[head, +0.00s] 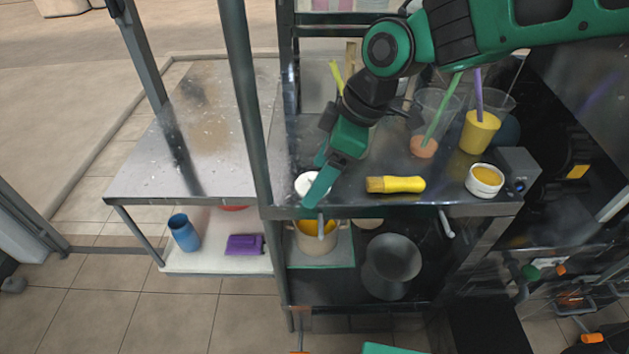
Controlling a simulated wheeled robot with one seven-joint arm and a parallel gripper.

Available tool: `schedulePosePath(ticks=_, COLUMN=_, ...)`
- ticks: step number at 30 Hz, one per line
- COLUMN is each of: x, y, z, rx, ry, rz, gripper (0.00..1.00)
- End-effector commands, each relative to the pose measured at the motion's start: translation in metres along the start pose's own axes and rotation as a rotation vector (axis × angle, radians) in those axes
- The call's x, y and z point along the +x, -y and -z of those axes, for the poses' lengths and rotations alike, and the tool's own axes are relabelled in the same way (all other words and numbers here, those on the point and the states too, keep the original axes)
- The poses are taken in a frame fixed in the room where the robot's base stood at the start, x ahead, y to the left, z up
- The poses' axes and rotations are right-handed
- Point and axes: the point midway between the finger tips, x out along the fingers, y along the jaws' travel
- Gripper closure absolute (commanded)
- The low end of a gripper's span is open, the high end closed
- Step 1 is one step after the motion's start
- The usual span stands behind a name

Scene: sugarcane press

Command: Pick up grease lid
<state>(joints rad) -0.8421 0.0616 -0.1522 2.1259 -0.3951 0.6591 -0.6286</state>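The grease lid (306,184) is a white round disc near the front left corner of the dark metal shelf top. My gripper (314,181) reaches down over it from the upper right, with its green fingers spread apart. One finger is at the lid's far side and the other crosses its near right side, hiding part of it. I cannot tell whether either finger touches the lid. The grease jar (485,181), white with yellow grease showing, stands uncovered at the right of the same top.
A yellow brush (395,184) lies between lid and jar. Cups with straws, one with yellow liquid (479,133), stand behind. A grey post (248,110) rises left of my gripper. A grey box (517,172) is beside the jar. The left metal table (210,150) is clear.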

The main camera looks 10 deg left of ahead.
Motion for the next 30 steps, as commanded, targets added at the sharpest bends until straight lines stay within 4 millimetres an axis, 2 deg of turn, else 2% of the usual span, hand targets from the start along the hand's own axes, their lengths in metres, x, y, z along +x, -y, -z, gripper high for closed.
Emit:
schedulePosePath(ticks=1, x=0.0, y=0.0, z=0.0, rx=0.0, ry=0.0, rz=0.0, gripper=0.25)
schedulePosePath(ticks=6, x=0.0, y=0.0, z=0.0, rx=0.0, ry=0.0, rz=0.0, gripper=0.66)
schedulePosePath(ticks=7, x=0.0, y=0.0, z=0.0, rx=0.0, ry=0.0, rz=0.0, gripper=0.69)
schedulePosePath(ticks=17, x=-0.004, y=0.0, z=0.002, rx=-0.001, ry=-0.001, rz=0.0, gripper=0.69)
schedulePosePath(ticks=20, x=-0.014, y=0.0, z=0.007, rx=-0.003, ry=-0.004, rz=-0.002, gripper=0.69)
schedulePosePath(ticks=30, x=-0.07, y=0.0, z=0.03, rx=-0.002, ry=-0.002, rz=-0.002, gripper=0.69)
